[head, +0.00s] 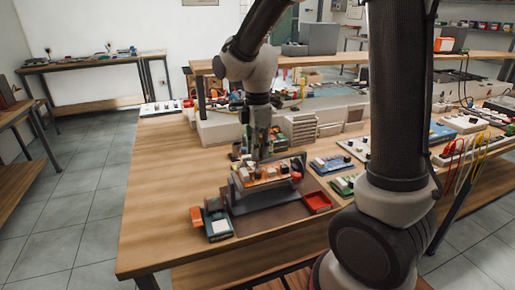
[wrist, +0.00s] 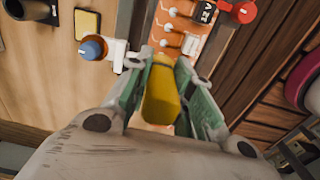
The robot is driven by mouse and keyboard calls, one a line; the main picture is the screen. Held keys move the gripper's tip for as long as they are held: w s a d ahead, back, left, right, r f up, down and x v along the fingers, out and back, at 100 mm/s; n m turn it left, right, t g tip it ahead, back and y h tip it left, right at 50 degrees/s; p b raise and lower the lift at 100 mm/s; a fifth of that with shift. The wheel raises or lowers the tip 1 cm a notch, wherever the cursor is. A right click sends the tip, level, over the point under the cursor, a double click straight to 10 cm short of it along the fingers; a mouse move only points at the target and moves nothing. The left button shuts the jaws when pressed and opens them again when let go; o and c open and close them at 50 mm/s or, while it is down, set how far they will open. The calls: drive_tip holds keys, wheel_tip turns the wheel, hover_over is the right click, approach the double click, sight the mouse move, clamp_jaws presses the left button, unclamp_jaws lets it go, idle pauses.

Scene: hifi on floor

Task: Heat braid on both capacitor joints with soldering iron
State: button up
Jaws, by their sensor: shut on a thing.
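My gripper (head: 258,150) is above the circuit board in the head view. In the wrist view its green-sided fingers (wrist: 165,80) are shut on a yellow handle (wrist: 161,92), which looks like the soldering iron's. The iron's tip cannot be made out. The orange circuit board (wrist: 178,28) lies beyond the handle's far end and carries a black part and several pale cylindrical parts. The board (head: 264,180) sits in a dark holder (head: 262,201). Which parts are the capacitors, and where the braid is, I cannot tell. Contact between iron and board is not clear.
A red tray (head: 317,202) lies right of the holder, and a dark tray with a pale pad (head: 218,225) at its front left. A red knob (wrist: 243,11) and a blue knob (wrist: 92,48) flank the board. The wooden table's left side (head: 155,190) is clear.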

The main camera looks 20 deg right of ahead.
drive_tip(key=shift+r, duration=2.25)
